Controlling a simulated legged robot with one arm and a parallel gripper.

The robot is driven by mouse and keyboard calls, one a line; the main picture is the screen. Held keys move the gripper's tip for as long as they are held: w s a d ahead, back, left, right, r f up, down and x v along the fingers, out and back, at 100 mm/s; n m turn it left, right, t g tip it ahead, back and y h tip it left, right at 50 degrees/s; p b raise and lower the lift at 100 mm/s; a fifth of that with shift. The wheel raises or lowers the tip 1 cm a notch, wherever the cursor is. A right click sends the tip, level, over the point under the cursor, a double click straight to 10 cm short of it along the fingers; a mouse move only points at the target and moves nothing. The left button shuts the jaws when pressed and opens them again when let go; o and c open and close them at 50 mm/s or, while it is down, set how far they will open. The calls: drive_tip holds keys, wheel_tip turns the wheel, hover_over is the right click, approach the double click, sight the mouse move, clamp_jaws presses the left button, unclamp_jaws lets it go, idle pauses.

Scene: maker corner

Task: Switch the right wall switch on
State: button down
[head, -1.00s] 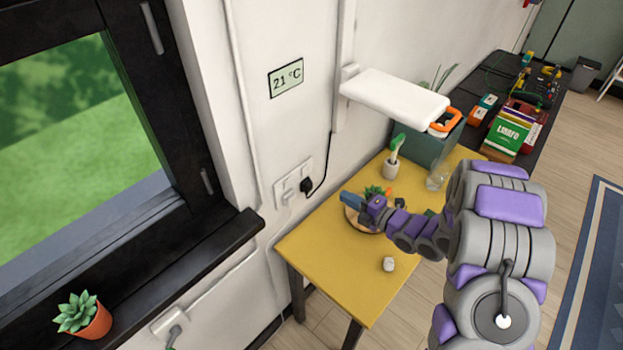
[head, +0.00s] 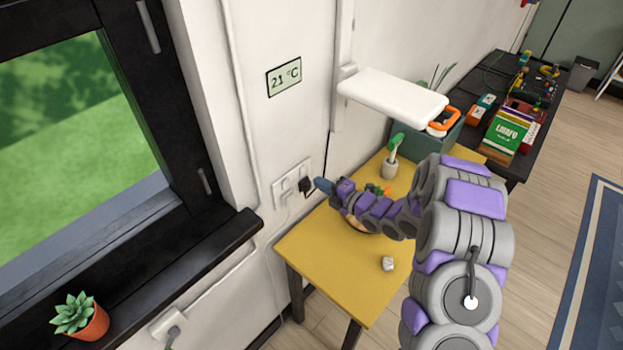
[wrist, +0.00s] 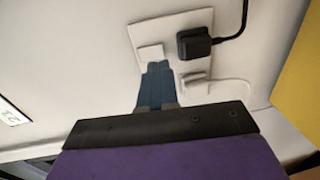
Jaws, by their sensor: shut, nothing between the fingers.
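The white wall plate (head: 279,195) is on the wall above the yellow table and also shows in the wrist view (wrist: 176,24). A black plug (head: 305,186) sits in its right part and a white plug (wrist: 194,77) in its left part. The right wall switch (wrist: 150,53) is a pale rocker just above the black plug on the wall; I cannot tell whether it is on or off. My gripper (head: 318,184) is shut and empty, its blue fingertips (wrist: 158,66) just in front of the plate. They hide the plate's other upper part; contact is unclear.
The black plug's cord runs up beside the plate. A white shelf (head: 392,97) juts out above and to the right. A dark window sill is at left.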

sight(304, 175)
drive_tip(key=shift+x, duration=2.25)
drive_tip(key=shift+a+f+b, duration=0.1)
drive_tip(key=shift+f+b, duration=0.1)
drive_tip(key=shift+b, duration=0.4)
drive_tip(key=shift+r, duration=0.1)
